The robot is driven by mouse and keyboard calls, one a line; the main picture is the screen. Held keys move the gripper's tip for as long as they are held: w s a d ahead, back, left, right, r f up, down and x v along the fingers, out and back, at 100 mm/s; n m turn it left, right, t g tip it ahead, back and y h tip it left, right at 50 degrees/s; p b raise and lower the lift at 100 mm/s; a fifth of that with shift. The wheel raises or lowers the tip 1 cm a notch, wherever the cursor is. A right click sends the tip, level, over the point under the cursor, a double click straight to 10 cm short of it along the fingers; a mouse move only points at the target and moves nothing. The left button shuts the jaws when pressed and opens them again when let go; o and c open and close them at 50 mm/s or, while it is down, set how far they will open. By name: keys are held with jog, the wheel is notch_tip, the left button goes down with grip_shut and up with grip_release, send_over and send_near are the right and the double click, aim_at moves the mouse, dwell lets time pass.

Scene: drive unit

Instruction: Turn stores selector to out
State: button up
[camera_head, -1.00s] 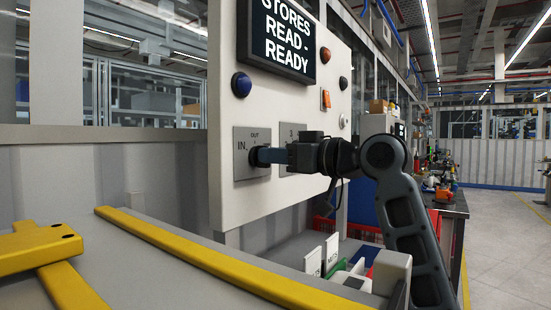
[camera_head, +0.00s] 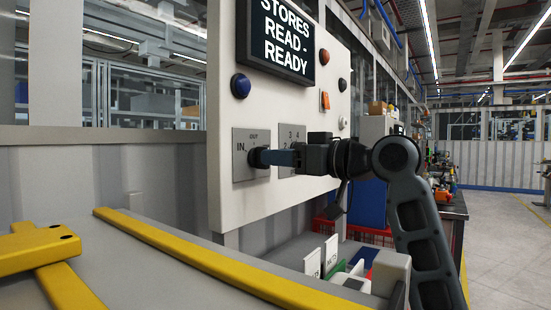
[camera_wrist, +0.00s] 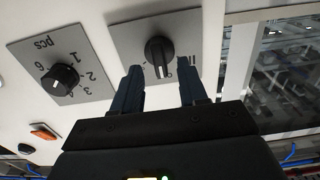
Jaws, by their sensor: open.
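The stores selector is a black knob (camera_wrist: 158,55) with a white line, on a grey plate (camera_head: 241,141) marked IN at left and OUT at top. The wrist view sees the panel roughly upside down. There the knob's line runs roughly up and down the picture, its lower end near lettering partly hidden by my fingers; I cannot read its exact setting. My gripper (camera_wrist: 163,86) is open, one blue finger on each side below the knob, with nothing between them. In the head view my gripper (camera_head: 282,158) points at the knob from the right, close in front of the panel.
A second knob (camera_wrist: 62,78), marked pcs with numbers, sits beside the selector. The panel also has a display (camera_head: 283,40) reading STORES READ - READY, a blue button (camera_head: 241,85) and an orange switch (camera_head: 325,100). A yellow-edged grey surface (camera_head: 170,255) lies in front.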

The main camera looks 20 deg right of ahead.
jog(key=v, duration=0.6)
jog(key=shift+s, duration=0.1)
dwell(0.4)
